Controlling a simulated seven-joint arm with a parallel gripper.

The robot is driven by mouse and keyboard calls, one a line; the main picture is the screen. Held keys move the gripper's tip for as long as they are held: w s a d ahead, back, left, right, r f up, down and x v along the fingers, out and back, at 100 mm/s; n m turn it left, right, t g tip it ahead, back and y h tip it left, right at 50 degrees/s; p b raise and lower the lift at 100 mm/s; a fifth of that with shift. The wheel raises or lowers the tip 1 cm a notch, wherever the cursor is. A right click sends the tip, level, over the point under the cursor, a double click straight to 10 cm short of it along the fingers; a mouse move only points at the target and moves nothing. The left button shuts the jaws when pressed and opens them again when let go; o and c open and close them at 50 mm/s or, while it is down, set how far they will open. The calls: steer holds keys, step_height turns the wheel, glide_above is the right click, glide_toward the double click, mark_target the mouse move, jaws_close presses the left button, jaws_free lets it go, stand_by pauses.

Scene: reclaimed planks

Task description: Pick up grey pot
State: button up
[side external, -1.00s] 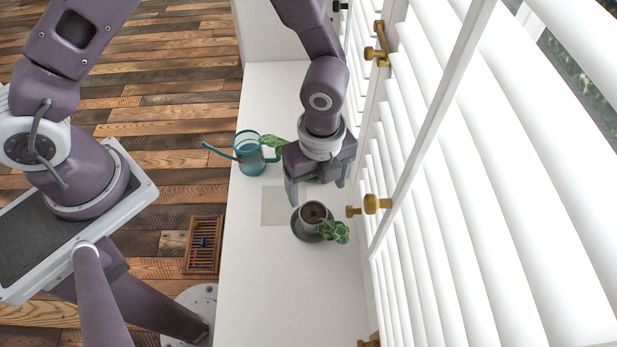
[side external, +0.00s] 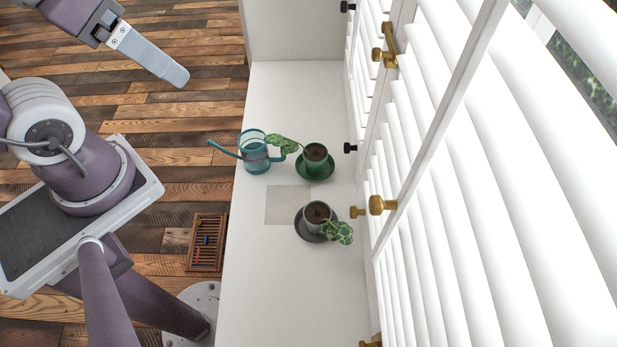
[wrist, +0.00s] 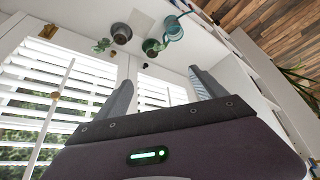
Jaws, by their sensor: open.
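The grey pot (side external: 318,212) stands upright on a dark saucer on the white sill, with dark soil and a variegated leaf at its right. It also shows near the top of the wrist view (wrist: 121,33). My gripper (wrist: 160,76) is open and empty, its two fingers spread apart. In the side view a finger of it (side external: 180,77) shows at the upper left, over the wooden floor and well away from the pot.
A green pot (side external: 315,160) with a leafy plant stands just behind the grey one, beside a teal watering can (side external: 254,152). White shutters (side external: 440,230) with brass knobs (side external: 377,205) line the sill's right side. The sill's front part (side external: 285,290) is clear.

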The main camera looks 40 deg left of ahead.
steer(key=n+g+h, duration=0.4)
steer(key=n, duration=0.4)
glide_above(318, 214)
step_height(318, 214, down, 11)
steer(key=f+n+y, duration=0.1)
steer(key=f+n, duration=0.1)
steer(key=f, duration=0.5)
steer(key=f+n+g+y, duration=0.1)
steer(key=f+n, duration=0.1)
steer(key=f, duration=0.6)
steer(key=d+f+n+y, duration=0.1)
steer(key=f+n+y, duration=0.1)
steer(key=f, duration=0.5)
steer(key=shift+s+f+n+g, duration=0.15)
steer(key=shift+f+n+g, duration=0.15)
steer(key=shift+f+n, duration=0.1)
steer(key=f, duration=0.5)
steer(key=shift+s+a+f, duration=0.2)
steer(key=shift+a+f, duration=0.05)
steer(key=shift+f, duration=0.05)
jaws_close()
step_height(318, 214, up, 13)
